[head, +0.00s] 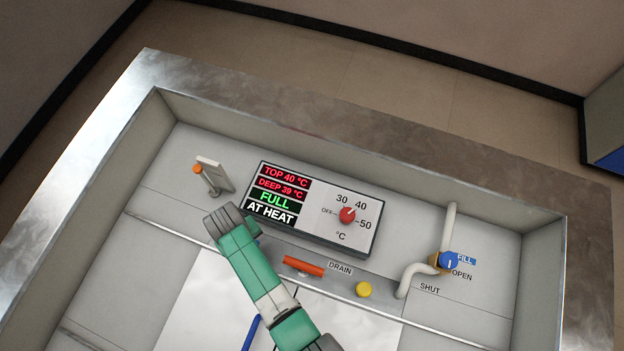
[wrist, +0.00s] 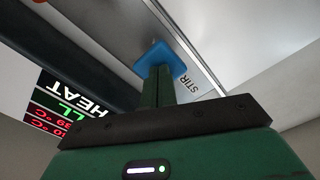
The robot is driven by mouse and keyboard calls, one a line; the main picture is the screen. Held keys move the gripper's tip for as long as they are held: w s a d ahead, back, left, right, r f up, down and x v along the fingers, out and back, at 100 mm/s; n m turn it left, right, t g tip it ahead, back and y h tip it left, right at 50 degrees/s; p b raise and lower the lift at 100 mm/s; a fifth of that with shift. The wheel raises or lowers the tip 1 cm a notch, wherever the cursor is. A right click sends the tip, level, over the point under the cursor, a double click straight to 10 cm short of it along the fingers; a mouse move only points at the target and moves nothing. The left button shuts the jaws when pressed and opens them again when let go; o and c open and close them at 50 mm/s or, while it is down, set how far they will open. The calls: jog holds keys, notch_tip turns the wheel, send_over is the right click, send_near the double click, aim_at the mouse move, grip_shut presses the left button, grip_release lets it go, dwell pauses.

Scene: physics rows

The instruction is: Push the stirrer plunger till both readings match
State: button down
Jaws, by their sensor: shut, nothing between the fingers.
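The display panel (head: 278,194) in the head view reads TOP 40 °C and DEEP 39 °C in red, with FULL in green and AT HEAT in white below. The stirrer plunger's blue top (wrist: 155,52) is in the wrist view, beside the label STIR. My gripper (wrist: 157,70) is shut and empty, its green fingertips over the blue top. They overlap it in the picture; I cannot tell whether they touch it. In the head view my arm covers most of this spot, and the fingertips are hidden.
The red dial (head: 347,214) points near 40. A red drain lever (head: 304,266) and a yellow knob (head: 363,289) are on the front strip. A blue fill knob (head: 448,261) sits on the pipe at right. An orange-tipped lever (head: 200,170) stands at left.

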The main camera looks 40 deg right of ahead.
jog(key=shift+r+p, duration=3.1)
jog(key=shift+r, duration=0.05)
jog(key=shift+f, duration=0.15)
jog(key=shift+f, duration=0.1)
jog(key=shift+f+b, duration=2.75)
jog(key=shift+f, duration=0.3)
jog(key=shift+r+p, duration=3.1)
jog(key=shift+r, duration=0.1)
notch_tip(320, 180, up, 5)
jog(key=p, duration=0.4)
jog(key=shift+p, duration=0.4)
